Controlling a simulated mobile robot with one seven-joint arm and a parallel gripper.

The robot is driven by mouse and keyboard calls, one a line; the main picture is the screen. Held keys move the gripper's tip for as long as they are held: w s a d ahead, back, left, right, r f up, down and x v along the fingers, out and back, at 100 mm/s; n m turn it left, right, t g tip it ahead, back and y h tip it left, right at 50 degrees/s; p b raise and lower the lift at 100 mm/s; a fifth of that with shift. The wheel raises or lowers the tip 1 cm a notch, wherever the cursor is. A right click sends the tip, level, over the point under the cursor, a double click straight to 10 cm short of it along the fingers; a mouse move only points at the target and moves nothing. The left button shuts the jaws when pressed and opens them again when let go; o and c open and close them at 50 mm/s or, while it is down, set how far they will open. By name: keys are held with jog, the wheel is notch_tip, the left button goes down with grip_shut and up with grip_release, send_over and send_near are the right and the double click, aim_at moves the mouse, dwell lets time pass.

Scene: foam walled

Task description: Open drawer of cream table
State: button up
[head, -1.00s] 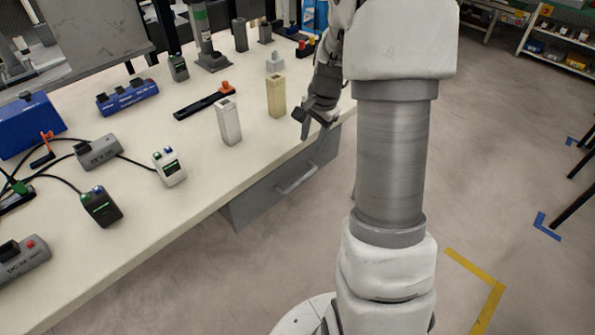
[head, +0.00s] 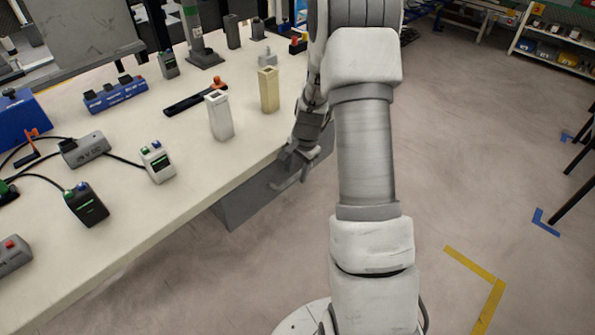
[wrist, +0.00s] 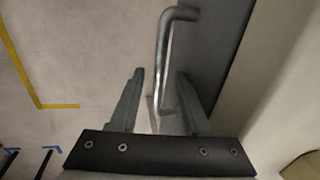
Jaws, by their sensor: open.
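The cream table (head: 150,210) runs along the left of the head view. Its grey drawer (head: 248,196) hangs under the near edge and looks shut. In the wrist view the drawer front (wrist: 212,40) is grey, with a metal bar handle (wrist: 163,60). My gripper (head: 284,182) is at the drawer front, below the table edge. In the wrist view its two open fingers (wrist: 158,95) lie on either side of the handle's line, with the lower part of the bar between them. Whether they touch the bar cannot be told. In the head view my gripper covers the handle.
On the table stand a white block (head: 220,116), a tan block (head: 268,90), and several devices with cables.

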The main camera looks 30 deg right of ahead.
grip_shut()
dwell(1.4)
